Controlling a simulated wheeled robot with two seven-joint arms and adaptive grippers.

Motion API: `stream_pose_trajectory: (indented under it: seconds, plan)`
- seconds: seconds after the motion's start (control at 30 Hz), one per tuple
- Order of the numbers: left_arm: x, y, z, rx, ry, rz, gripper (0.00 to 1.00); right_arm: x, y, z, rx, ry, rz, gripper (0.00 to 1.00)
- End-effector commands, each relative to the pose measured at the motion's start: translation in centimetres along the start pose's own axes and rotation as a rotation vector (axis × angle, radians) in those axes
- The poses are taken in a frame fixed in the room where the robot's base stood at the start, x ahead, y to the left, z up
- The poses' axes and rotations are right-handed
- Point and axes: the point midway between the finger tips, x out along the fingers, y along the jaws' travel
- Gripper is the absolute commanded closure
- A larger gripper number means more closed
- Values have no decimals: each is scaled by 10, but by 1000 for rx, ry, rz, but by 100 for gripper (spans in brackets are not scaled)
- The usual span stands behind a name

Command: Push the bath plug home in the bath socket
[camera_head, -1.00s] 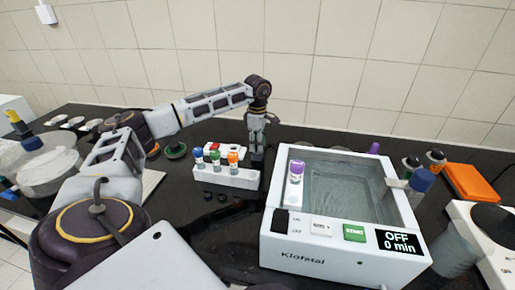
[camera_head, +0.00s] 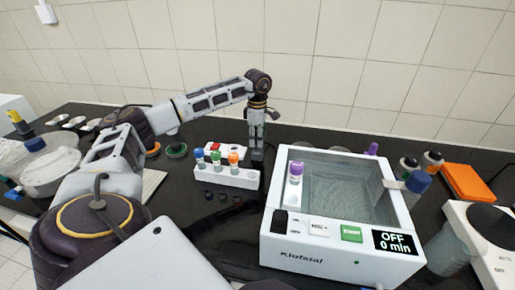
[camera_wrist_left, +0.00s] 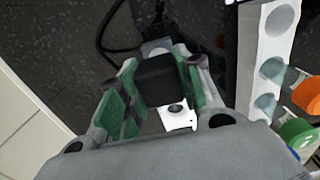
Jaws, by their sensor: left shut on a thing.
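My left gripper (camera_head: 257,143) points down just right of the white tube rack. In the left wrist view its green-padded fingers (camera_wrist_left: 155,90) are shut on a black block, which I take to be the bath plug (camera_wrist_left: 165,75). A dark cable (camera_wrist_left: 108,30) runs nearby. A small white piece with a round dark spot (camera_wrist_left: 178,112) shows below the block, partly hidden by it and by the gripper; I cannot tell whether it is the bath socket. Whether the plug touches a socket is hidden. My right gripper is not in view.
The tube rack (camera_head: 225,177) with blue, green and orange caps stands close beside the gripper. A white water bath (camera_head: 285,258) reading OFF stands to the right, with a purple-capped tube (camera_head: 295,173) in it. A red and white item (camera_head: 214,147) lies behind the rack.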

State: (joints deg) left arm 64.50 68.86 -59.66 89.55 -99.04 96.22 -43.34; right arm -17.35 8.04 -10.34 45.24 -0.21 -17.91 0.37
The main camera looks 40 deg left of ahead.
Motion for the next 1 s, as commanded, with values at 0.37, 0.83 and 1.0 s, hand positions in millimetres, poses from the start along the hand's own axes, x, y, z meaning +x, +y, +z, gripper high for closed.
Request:
stream_pose_trajectory:
  seconds: [0.37,0.83,1.0]
  plan:
    - [-10,0,0,0,-1,1,100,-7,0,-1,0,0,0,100]
    - [-20,0,0,0,-1,1,100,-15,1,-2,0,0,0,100]
    - [-21,0,0,0,0,1,100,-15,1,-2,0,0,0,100]
